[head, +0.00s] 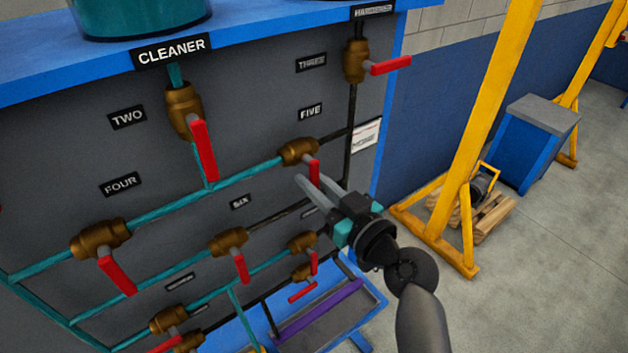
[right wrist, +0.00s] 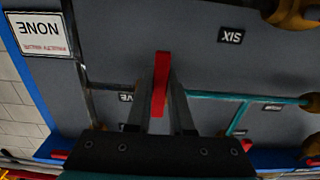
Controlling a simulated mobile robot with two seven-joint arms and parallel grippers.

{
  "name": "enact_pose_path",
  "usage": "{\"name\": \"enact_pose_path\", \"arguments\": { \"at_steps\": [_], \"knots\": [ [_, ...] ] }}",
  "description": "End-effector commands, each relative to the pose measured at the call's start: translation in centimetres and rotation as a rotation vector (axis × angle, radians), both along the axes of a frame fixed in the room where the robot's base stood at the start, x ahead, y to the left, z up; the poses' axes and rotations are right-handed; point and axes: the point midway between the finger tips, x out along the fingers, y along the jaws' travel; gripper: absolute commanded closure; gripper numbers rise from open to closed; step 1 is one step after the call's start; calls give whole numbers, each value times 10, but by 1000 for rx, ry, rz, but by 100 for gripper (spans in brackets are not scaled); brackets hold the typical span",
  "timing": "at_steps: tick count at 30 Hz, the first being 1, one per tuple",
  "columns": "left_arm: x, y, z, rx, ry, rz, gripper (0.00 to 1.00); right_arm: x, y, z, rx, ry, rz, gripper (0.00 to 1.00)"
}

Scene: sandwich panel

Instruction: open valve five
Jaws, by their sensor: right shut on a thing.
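Valve five (head: 299,151) is a brass valve below the label FIVE (head: 311,112) on the grey panel. A teal pipe meets it from the left and a dark pipe leaves it on the right. Its red handle (head: 314,170) hangs down, across the pipe. My right gripper (head: 318,188) reaches in from the lower right, with its fingers either side of the handle. In the right wrist view the red handle (right wrist: 160,82) stands between the two fingers, and the gripper is shut on it. The brass body is hidden there. My left gripper is not in view.
Valve three (head: 356,61) is above right, its handle pointing right. Valve two (head: 184,110), valve four (head: 101,239) and valve six (head: 228,241) have handles hanging down. A white sign (head: 366,136) is right of valve five. A yellow frame (head: 484,120) stands on open floor to the right.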

Motion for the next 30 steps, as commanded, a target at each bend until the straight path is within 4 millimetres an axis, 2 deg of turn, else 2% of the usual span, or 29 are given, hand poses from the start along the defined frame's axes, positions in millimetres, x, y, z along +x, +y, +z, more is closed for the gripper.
{"name": "enact_pose_path", "arguments": {
  "at_steps": [22, 30],
  "knots": [
    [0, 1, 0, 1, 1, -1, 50, 0, 0, 0, 2, 3, -1, 100],
    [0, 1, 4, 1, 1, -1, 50, -2, 3, 1, 71, 53, 1, 100]
  ]
}}
